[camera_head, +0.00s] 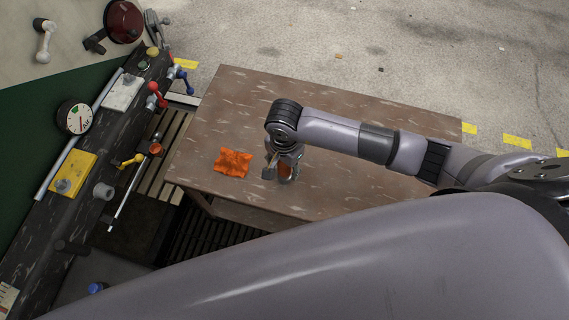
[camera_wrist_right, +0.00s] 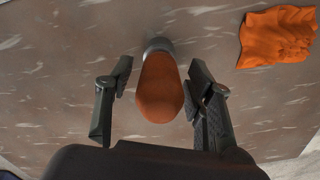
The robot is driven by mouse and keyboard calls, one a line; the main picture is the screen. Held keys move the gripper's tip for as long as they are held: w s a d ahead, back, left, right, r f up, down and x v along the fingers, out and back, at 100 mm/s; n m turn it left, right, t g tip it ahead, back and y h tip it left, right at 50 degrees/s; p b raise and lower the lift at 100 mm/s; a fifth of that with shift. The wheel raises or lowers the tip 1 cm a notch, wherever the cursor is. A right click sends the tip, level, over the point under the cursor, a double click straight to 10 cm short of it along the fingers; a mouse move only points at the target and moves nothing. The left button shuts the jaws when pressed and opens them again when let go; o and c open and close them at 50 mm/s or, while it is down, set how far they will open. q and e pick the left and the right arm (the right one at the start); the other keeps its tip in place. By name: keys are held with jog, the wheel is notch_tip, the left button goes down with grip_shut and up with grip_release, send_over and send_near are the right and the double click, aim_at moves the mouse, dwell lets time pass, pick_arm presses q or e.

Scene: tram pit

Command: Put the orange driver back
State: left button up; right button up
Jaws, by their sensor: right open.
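An orange-brown object with a grey metal end, which looks like the orange driver (camera_wrist_right: 160,92), is at the tabletop in the right wrist view. Its rounded orange end faces the camera. My right gripper (camera_wrist_right: 161,72) is open, with one finger on each side of the driver and a visible gap at both. In the head view my right gripper (camera_head: 280,172) points down over the middle of the table, and part of the orange driver (camera_head: 286,172) shows at its fingers. The gripper hides the rest. My left gripper is not in view.
A crumpled orange cloth (camera_head: 233,163) lies left of the right gripper on the brown table (camera_head: 340,115). Left of the table, a dark panel (camera_head: 122,122) carries a gauge (camera_head: 75,117), levers and a yellow box (camera_head: 73,173). The far tabletop is clear.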

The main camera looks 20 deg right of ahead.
jog(key=shift+p, duration=0.3)
jog(key=r, duration=0.2)
jog(key=w+r+b, duration=0.1)
jog(key=r, duration=0.2)
jog(key=shift+d+r, duration=0.1)
jog(key=shift+r, duration=0.1)
notch_tip(320, 180, up, 12)
jog(key=b, duration=0.1)
jog(key=shift+s, duration=0.1)
